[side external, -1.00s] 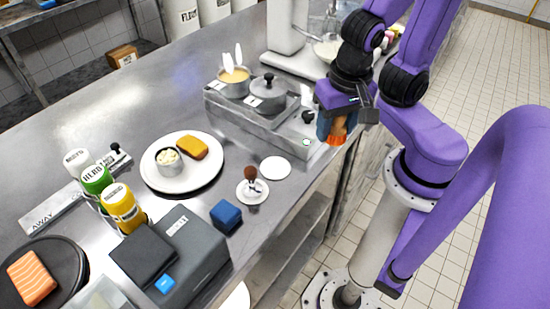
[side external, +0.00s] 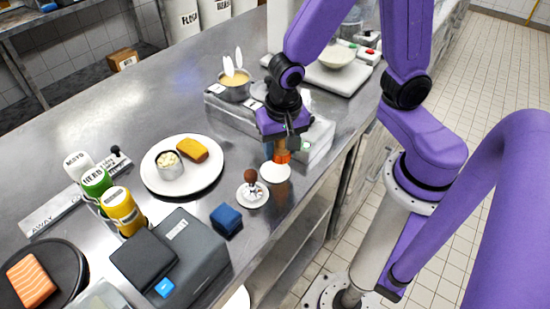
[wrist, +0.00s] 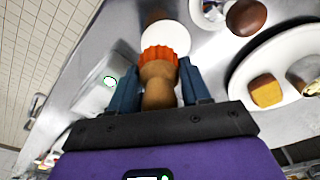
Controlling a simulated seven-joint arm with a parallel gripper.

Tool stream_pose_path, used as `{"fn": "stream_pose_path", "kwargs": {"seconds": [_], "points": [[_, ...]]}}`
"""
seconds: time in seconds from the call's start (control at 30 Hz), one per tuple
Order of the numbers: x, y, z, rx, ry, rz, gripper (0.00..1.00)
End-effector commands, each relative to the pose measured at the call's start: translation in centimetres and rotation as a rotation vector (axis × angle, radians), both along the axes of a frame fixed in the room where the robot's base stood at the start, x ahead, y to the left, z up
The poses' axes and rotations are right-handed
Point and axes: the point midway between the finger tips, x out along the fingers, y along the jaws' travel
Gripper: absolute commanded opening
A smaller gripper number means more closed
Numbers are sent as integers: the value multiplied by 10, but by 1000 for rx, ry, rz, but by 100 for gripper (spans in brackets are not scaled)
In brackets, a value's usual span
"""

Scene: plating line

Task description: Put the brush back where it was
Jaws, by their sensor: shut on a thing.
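The brush (side external: 282,154) has a wooden handle and an orange bristle head, which points down. My gripper (side external: 283,144) is shut on the brush's handle. In the wrist view the brush (wrist: 159,62) sits between the two blue fingers of my gripper (wrist: 158,88). A round white disc (side external: 276,173) lies on the counter close under the bristle head. It also shows in the wrist view (wrist: 170,35), partly behind the bristles. I cannot tell whether the bristles touch it.
A white plate (side external: 208,186) with food and a blue block (side external: 226,218) are further left.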

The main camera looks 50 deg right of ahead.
Motion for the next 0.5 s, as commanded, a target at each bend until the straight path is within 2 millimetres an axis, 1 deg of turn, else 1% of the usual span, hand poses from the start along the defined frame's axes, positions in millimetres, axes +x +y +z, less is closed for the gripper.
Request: {"fn": "stream_pose_path", "kwargs": {"seconds": [0.03, 0.27, 0.5], "points": [[3, 1, -4, -2, 1, -1, 23], [9, 3, -12, -2, 1, 1, 23], [11, 4, -38, -3, 2, 2, 23]]}}
